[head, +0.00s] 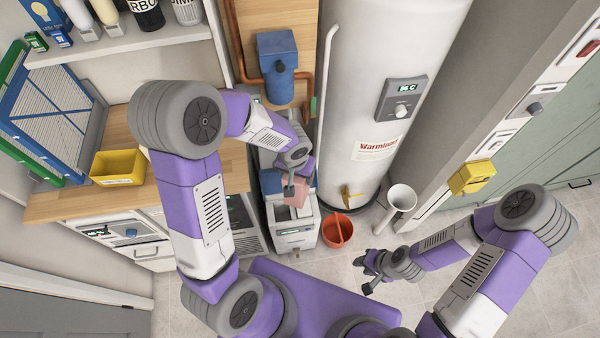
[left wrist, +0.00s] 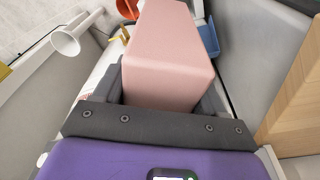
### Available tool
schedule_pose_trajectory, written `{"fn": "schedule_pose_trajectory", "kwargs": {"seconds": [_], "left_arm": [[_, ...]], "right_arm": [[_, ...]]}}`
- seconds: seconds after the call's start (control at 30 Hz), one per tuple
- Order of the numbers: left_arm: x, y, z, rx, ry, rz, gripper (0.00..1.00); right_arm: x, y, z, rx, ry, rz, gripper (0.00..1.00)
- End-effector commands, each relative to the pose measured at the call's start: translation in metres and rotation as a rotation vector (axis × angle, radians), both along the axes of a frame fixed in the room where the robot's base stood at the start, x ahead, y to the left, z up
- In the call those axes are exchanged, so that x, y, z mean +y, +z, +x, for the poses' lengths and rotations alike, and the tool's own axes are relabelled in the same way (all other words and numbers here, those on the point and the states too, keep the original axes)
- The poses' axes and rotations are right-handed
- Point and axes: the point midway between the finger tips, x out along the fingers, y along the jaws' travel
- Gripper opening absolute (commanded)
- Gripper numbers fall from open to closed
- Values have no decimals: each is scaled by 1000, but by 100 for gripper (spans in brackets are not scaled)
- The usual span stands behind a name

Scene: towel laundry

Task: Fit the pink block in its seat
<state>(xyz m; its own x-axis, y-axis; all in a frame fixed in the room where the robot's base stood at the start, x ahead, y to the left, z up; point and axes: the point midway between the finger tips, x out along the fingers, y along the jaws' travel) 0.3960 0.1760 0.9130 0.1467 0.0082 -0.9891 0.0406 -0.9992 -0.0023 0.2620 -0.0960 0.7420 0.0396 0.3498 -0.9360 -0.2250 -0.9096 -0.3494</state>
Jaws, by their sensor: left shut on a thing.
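The pink block (head: 296,192) is held in my left gripper (head: 291,186), in front of the tall boiler and above a white unit. In the left wrist view the pink block (left wrist: 168,55) fills the space between the two dark fingers, which are shut on it. Its far end points away from the gripper. I cannot make out the block's seat in either view; the arm and block may hide it. My right gripper (head: 364,276) is low over the floor at the right, empty, with its fingers apart.
The white unit (head: 292,238) stands below the block, with a red bucket (head: 337,232) on its right. The boiler (head: 375,90) rises behind. A white funnel-like pipe (head: 401,198) stands by the right wall. A yellow bin (head: 118,167) sits on the wooden counter (head: 75,202).

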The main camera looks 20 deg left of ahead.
Motion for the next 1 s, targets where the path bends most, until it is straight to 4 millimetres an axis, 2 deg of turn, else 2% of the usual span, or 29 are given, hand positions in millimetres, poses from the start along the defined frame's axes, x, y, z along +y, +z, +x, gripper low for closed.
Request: {"fn": "schedule_pose_trajectory", "kwargs": {"seconds": [0.03,0.2,1.0], "left_arm": [[1,-13,-1,-5,15,1,0],[6,-46,-9,-4,88,3,0],[27,-187,-48,-5,429,1,0]], "right_arm": [[0,-14,0,1,-1,0,35],[0,-44,0,1,-1,-1,35],[0,-175,-1,0,0,0,35]]}}
